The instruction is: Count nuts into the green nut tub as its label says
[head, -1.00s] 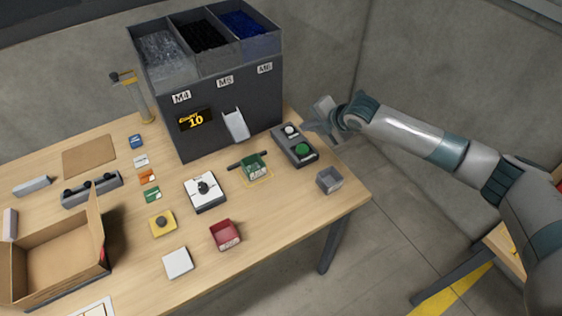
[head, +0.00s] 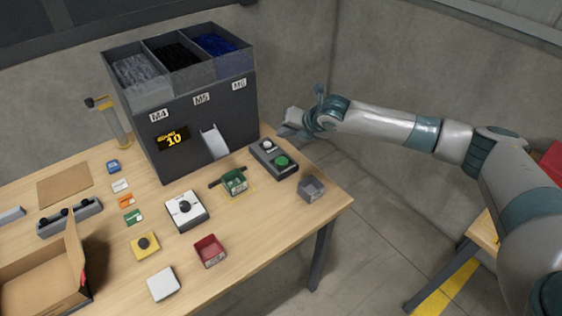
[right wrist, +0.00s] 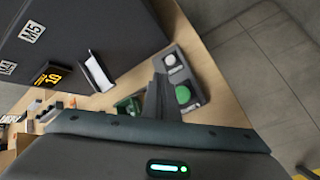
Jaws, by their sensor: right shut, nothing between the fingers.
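The green nut tub (head: 235,182) stands on a yellow-outlined spot on the table, below the chute (head: 215,142) of the dark feeder (head: 200,120). Its label is too small to read, and I cannot tell what is inside. The feeder display (head: 173,138) shows 10. A control box (head: 274,158) with a white button (head: 268,145) and a green button (head: 281,161) sits right of the tub. My right gripper (head: 284,131) is shut and empty, near the white button's end of the box. In the right wrist view, its fingers (right wrist: 160,88) appear beside the buttons. My left gripper is not in view.
Bins marked M4, M5 and M6 top the feeder. A grey tub (head: 311,188) stands near the right table edge, a red tub (head: 209,250) towards the front. A white device with a black knob (head: 185,210) and a cardboard box (head: 45,285) are further left.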

